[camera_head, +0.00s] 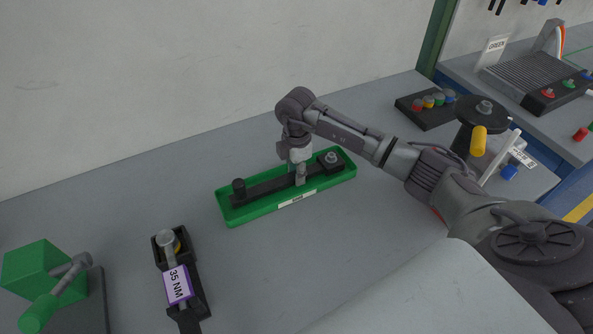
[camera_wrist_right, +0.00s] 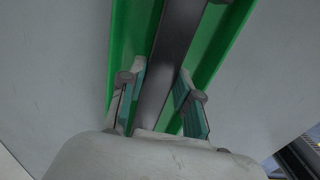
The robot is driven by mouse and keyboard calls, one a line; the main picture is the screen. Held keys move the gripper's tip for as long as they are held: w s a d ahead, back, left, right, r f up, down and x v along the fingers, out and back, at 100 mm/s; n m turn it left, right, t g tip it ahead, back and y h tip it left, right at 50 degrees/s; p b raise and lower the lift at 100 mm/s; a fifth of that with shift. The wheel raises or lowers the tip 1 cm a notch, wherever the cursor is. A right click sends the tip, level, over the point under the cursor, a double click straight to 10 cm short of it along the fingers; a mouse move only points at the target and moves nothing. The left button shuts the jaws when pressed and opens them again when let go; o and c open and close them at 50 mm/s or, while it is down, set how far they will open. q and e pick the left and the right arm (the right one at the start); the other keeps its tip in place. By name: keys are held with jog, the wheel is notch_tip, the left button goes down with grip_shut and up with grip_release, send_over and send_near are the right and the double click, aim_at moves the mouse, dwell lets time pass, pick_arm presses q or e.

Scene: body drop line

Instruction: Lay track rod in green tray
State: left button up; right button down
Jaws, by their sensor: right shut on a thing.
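The track rod (camera_head: 270,186) is a long dark bar with a black knob at its left end and a block with a metal stud at its right end. It lies lengthwise within the green tray (camera_head: 235,219) on the grey table. My right gripper (camera_head: 300,180) points down over the tray and is shut on the rod near its middle. In the right wrist view the rod (camera_wrist_right: 176,60) runs between the two fingers (camera_wrist_right: 160,105), with the green tray walls (camera_wrist_right: 222,45) on both sides. Whether the rod touches the tray floor is hard to tell. My left gripper is not in view.
A tool labelled 35 NM (camera_head: 178,285) lies in a dark holder at the front left, beside a green block with a handle (camera_head: 45,275). A dark rack with coloured caps (camera_head: 425,112) and a dark round fixture (camera_head: 482,110) stand at right.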

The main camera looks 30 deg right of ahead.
jog(key=shift+f+b, duration=0.45)
jog(key=shift+f, duration=0.25)
jog(key=c, duration=0.7)
grip_release()
jog(key=shift+r+p, duration=4)
jog(key=shift+r, duration=1.05)
jog(key=shift+f, duration=0.1)
